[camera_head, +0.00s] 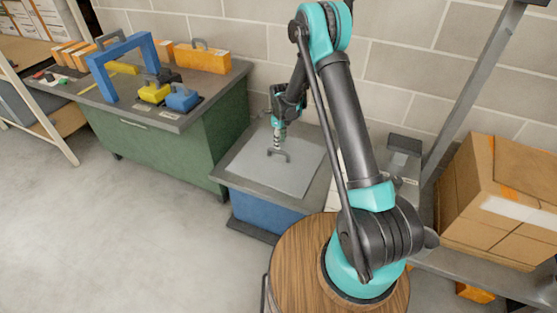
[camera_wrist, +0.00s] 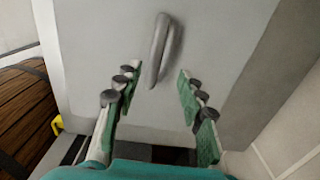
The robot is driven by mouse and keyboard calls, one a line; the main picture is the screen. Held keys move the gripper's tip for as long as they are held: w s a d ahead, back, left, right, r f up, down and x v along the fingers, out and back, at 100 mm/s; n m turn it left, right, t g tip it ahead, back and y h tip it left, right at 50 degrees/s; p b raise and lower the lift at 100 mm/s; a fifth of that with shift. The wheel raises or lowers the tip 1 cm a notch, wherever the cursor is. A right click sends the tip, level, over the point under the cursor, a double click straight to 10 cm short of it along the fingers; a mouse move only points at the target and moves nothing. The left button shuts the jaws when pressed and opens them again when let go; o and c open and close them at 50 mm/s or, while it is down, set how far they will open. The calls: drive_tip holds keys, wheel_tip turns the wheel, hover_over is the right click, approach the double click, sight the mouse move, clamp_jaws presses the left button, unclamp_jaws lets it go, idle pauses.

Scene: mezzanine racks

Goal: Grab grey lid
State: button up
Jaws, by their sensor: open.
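The grey lid (camera_head: 259,166) is a flat square panel with an arched grey handle (camera_head: 277,154), lying on a dark-topped blue cabinet (camera_head: 262,214). In the wrist view the lid (camera_wrist: 100,35) fills much of the picture, and its handle (camera_wrist: 163,52) stands up near the middle. My gripper (camera_head: 279,144) is just above the lid, close to the handle. In the wrist view my gripper (camera_wrist: 160,75) is open, with its two green-padded fingers on either side of the handle's near end. The fingers look apart from the handle. Whether the fingertips reach down to handle height is unclear.
A green workbench (camera_head: 160,140) at left carries a blue arch (camera_head: 122,64), an orange box (camera_head: 203,59) and yellow and blue blocks. Cardboard boxes (camera_head: 500,195) sit on a rack at right. A block wall stands close behind the lid. The floor at front left is clear.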

sight(278, 151)
drive_tip(key=f, duration=0.5)
drive_tip(key=shift+s+a+f, duration=0.15)
drive_tip(key=shift+s+a, duration=0.15)
drive_tip(key=shift+a, duration=0.05)
drive_tip(key=shift+f, duration=0.6)
clamp_jaws()
